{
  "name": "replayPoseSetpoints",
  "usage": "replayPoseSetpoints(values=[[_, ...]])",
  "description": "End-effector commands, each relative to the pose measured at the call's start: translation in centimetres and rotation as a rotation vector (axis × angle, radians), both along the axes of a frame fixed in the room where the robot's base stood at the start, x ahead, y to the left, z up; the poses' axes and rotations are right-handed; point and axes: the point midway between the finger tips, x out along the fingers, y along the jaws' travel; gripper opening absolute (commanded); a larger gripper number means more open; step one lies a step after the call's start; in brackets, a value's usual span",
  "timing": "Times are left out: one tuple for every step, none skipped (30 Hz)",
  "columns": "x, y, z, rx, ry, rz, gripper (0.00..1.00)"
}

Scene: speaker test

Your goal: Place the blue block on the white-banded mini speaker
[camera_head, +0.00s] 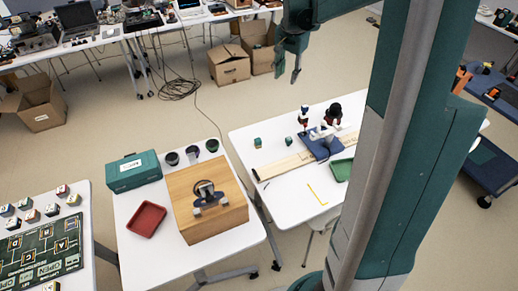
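Three small dark round speakers stand at the back edge of the middle white table: a left one (172,158), a middle one (192,152) with a pale band, and a right one (212,146). The middle one looks like the white-banded one, but the details are small. Two small blue-green blocks, one (258,143) on the left and one (288,141) on the right, stand on the right white table. I cannot tell which is the blue block. My gripper (288,72) hangs high in the picture, its fingers apart and empty, clear of both tables.
A wooden box (190,222), a red tray (146,219) and a teal case (132,168) crowd the middle table. A plank (275,167), a blue fixture (318,152) and a green tray (342,169) occupy the right table. My arm covers its right side.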

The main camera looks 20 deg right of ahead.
Motion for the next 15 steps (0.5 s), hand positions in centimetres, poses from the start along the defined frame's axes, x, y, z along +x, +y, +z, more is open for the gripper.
replayPoseSetpoints(values=[[-0.7, 1.0, 0.7, -0.006, -0.008, 0.025, 0.34], [-1.1, 1.6, 1.1, -0.010, -0.014, 0.038, 0.34], [-1.6, 2.3, 1.5, -0.015, -0.020, 0.058, 0.34], [-2.0, 2.8, 1.9, -0.018, -0.024, 0.074, 0.34], [-2.3, 3.4, 2.2, -0.023, -0.028, 0.087, 0.34], [-2.9, 4.1, 2.6, -0.028, -0.036, 0.108, 0.34], [-3.3, 4.6, 2.9, -0.032, -0.041, 0.122, 0.34], [-3.7, 5.1, 3.2, -0.036, -0.046, 0.136, 0.34], [-4.2, 5.8, 3.6, -0.042, -0.052, 0.157, 0.34], [-4.7, 6.3, 3.9, -0.046, -0.056, 0.171, 0.34], [-5.0, 6.8, 4.2, -0.050, -0.062, 0.186, 0.34], [-5.6, 7.5, 4.6, -0.056, -0.068, 0.205, 0.34], [-6.1, 8.0, 4.8, -0.060, -0.073, 0.219, 0.34], [-6.5, 8.5, 5.0, -0.064, -0.077, 0.234, 0.34], [-7.1, 9.1, 5.3, -0.070, -0.084, 0.254, 0.34]])
